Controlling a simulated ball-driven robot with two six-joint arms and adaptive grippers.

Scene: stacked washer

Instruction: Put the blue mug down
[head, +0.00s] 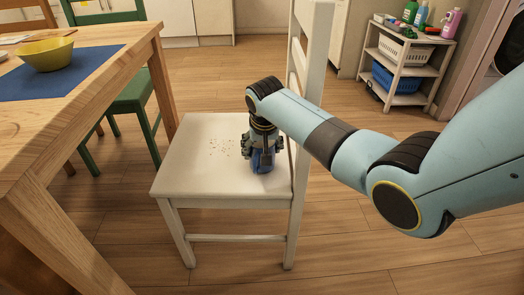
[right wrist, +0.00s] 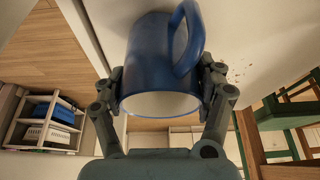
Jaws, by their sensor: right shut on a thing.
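The blue mug (right wrist: 150,62) is between the two fingers of my right gripper (right wrist: 165,88) in the right wrist view. The fingers are shut on its sides near the rim, and its handle (right wrist: 190,38) points to the upper right. In the head view my right gripper (head: 262,150) points down over the seat of the white chair (head: 210,180). The mug (head: 263,160) shows there at the seat, partly hidden by the gripper. I cannot tell if its base touches the seat. My left gripper is not in view.
Dark crumbs (head: 222,148) lie on the seat left of the mug. The chair's backrest (head: 302,110) stands close on the right. A wooden table (head: 120,62) with a blue mat (head: 75,82) and yellow bowl (head: 47,54) is at left. A green chair (head: 130,100) stands behind.

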